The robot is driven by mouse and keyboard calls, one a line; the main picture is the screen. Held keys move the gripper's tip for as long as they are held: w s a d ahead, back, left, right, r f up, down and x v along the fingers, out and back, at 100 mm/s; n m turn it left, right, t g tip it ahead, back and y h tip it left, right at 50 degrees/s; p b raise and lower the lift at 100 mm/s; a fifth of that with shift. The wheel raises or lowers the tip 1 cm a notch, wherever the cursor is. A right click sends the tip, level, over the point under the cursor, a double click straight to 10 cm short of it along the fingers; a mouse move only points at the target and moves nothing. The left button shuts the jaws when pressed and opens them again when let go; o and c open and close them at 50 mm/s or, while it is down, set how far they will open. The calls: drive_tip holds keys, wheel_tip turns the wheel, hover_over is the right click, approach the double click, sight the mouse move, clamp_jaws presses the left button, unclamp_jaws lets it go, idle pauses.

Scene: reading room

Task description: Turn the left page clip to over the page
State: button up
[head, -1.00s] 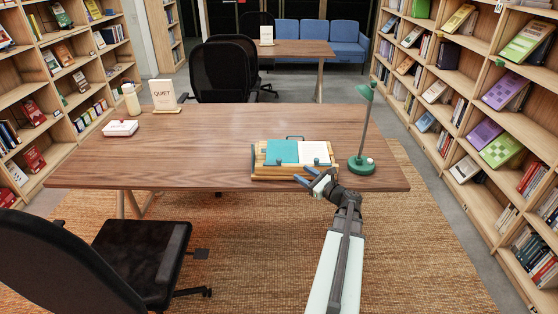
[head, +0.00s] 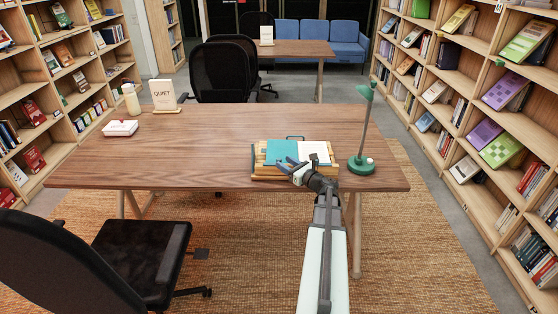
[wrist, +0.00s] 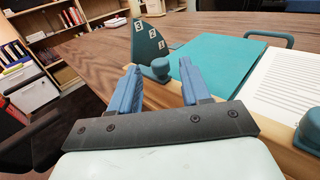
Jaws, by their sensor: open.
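A wooden book stand (head: 262,178) at the table's front right holds an open book with a teal left page (head: 279,147) and a white right page (head: 318,148). In the wrist view, the left page clip (wrist: 157,71) is a blue-teal knob at the stand's front edge, beside the teal page (wrist: 218,62). My gripper (wrist: 159,68) is open and empty, its blue fingers either side of the knob in the picture; contact cannot be told. In the head view my gripper (head: 287,162) covers the left clip. The right clip (wrist: 309,130) is at the wrist view's right edge.
A dark teal upright plate with white marked tags (wrist: 149,42) stands just behind the left knob. A green lamp (head: 361,164) stands right of the stand. A white box (head: 120,128) and a sign (head: 164,95) are far left; the table's middle (head: 210,145) is clear.

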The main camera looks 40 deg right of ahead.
sight(279, 159)
drive_tip(key=shift+w, duration=2.2)
clamp_jaws()
drive_tip(key=shift+a+m+h, duration=0.15)
drive_tip(key=shift+m+h, duration=0.15)
drive_tip(key=shift+h, duration=0.2)
drive_tip(key=m+h, duration=0.1)
drive_tip(key=h, duration=0.1)
drive_tip(key=shift+m+h, duration=0.4)
drive_tip(key=shift+m+g+h, duration=0.8)
drive_tip(key=shift+m+h, duration=0.4)
drive_tip(key=shift+h, duration=0.6)
drive_tip(key=shift+d+m+g+h, duration=0.2)
drive_tip(key=shift+m+g+h, duration=1.05)
drive_tip(key=shift+h, duration=0.55)
unclamp_jaws()
